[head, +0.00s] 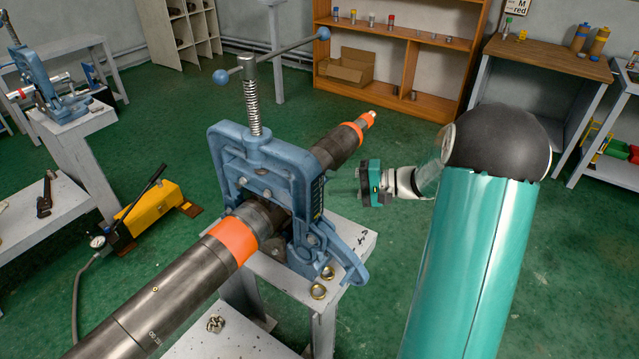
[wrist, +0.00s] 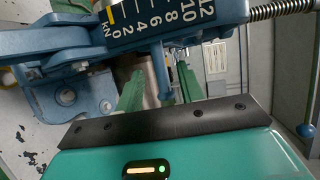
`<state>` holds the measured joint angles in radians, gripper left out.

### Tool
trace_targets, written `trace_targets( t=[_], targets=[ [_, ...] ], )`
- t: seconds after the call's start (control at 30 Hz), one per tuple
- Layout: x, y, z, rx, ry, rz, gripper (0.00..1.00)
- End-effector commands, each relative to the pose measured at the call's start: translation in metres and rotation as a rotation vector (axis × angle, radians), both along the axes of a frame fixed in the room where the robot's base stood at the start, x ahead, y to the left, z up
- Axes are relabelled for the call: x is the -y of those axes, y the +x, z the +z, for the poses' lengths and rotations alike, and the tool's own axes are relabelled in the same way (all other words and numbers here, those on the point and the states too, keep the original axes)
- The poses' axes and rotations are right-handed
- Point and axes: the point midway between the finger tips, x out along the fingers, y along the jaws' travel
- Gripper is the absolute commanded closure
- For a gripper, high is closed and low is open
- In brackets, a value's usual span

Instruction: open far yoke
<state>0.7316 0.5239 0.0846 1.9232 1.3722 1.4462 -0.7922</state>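A blue pipe vise (head: 265,175) stands on a grey bench in the middle of the head view. Its yoke is closed over a dark pipe (head: 175,290) with orange bands, and a screw with a T-handle (head: 252,95) rises from its top. A second blue vise (head: 62,103) is at the far left. My gripper (head: 362,186) is to the right of the middle vise. In the wrist view its green fingers (wrist: 159,85) are apart, with a blue pin (wrist: 160,75) showing between them. I cannot tell whether they touch it. A kN scale (wrist: 160,20) is above.
Brass rings (head: 322,285) lie on the bench (head: 345,240) near the vise foot. A yellow pump (head: 152,212) stands on the floor at left. An orange shelf (head: 400,90) and a wooden-topped table (head: 545,55) are at the back. Green floor between them is clear.

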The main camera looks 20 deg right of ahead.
Motion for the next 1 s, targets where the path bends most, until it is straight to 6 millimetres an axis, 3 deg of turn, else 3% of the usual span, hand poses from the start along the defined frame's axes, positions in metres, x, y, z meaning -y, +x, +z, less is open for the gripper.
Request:
trace_targets(
  t=[0.23, 0.6, 0.63, 0.8, 1.0],
  targets=[
    [-0.033, 0.023, -0.007, -0.002, 0.0, 0.003, 0.62],
    [-0.039, 0.029, -0.009, -0.001, 0.0, 0.001, 0.62],
    [-0.039, 0.029, -0.009, -0.001, 0.0, 0.001, 0.64],
    [-0.039, 0.029, -0.009, -0.001, 0.0, 0.001, 0.97],
    [-0.039, 0.029, -0.009, -0.001, 0.0, 0.001, 1.0]
  ],
)
